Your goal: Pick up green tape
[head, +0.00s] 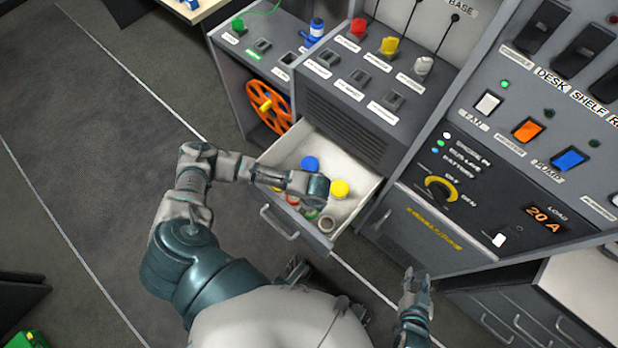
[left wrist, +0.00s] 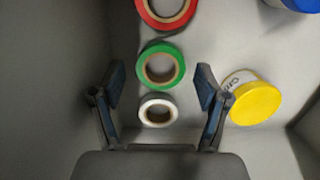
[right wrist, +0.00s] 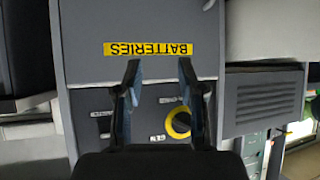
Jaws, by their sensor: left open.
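The green tape (left wrist: 145,60) is a ring lying flat in the open drawer (head: 265,198). In the left wrist view it sits between the red tape (left wrist: 148,16) and the white tape (left wrist: 145,110). My left gripper (left wrist: 160,68) is open and empty over the drawer, its fingertips on either side of the green tape in that view and apart from it. In the head view my left gripper (head: 318,200) covers much of the tapes. My right gripper (head: 416,286) is open and empty outside the drawer; its fingers also show apart in the right wrist view (right wrist: 159,65).
A yellow-lidded container (head: 340,189) and a blue-lidded one (head: 310,164) stand in the drawer. The drawer walls close in around my left gripper. A control cabinet (head: 425,235) with switches rises to the right. An orange wheel (head: 268,105) is behind the drawer.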

